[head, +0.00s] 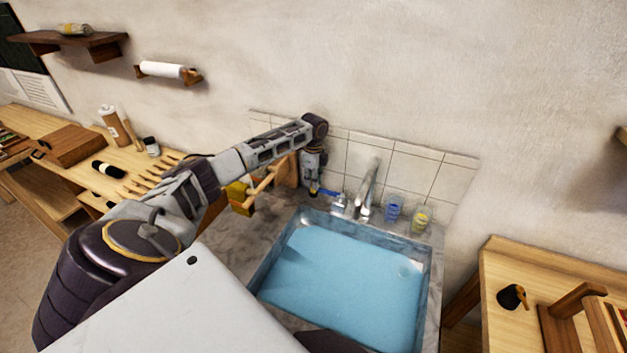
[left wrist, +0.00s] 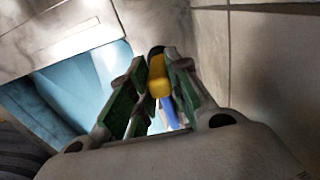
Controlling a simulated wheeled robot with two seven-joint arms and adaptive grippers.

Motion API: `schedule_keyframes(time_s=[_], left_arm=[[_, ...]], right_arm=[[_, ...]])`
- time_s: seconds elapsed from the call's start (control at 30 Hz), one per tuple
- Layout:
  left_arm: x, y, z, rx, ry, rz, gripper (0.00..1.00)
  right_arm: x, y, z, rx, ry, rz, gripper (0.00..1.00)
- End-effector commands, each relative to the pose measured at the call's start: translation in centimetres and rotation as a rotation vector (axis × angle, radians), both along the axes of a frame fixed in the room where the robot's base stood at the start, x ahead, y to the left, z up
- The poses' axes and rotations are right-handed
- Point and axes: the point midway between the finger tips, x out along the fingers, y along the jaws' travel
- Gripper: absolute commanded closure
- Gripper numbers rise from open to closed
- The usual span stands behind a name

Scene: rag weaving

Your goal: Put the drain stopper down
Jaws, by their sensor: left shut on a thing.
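My left gripper (head: 314,188) points down over the counter at the back left corner of the sink. In the left wrist view the gripper (left wrist: 155,90) is shut on a small yellow thing with a dark end, taken as the drain stopper (left wrist: 158,76). A blue part (left wrist: 167,110) shows just beyond it; I cannot tell if it belongs to it. In the head view the held thing is mostly hidden by the fingers. The sink (head: 436,262) holds light blue water (head: 340,285). My right gripper is not in view.
The faucet (head: 368,190) stands right of my left gripper, with a blue cup (head: 394,207) and a yellow-marked jar (head: 421,217) beyond it. A tiled backsplash (head: 420,170) is close behind. The left counter (head: 235,245) has bare room.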

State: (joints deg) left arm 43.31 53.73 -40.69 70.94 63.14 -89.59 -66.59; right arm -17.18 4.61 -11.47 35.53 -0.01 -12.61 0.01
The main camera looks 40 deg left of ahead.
Motion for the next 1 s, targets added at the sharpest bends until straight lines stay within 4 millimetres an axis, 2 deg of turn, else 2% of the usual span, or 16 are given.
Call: schedule_keyframes(time_s=[0.93, 0.97, 1.0], left_arm=[[-0.3, -0.2, -1.8, 0.0, 0.01, -0.002, 1.0], [-0.3, -0.2, -1.8, 0.0, 0.011, -0.002, 0.77], [-0.3, -0.2, -1.9, 0.0, 0.011, -0.002, 0.72]], right_arm=[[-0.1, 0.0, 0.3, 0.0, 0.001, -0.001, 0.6], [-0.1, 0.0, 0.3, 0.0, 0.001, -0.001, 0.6], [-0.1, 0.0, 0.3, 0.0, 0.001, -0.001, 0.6]])
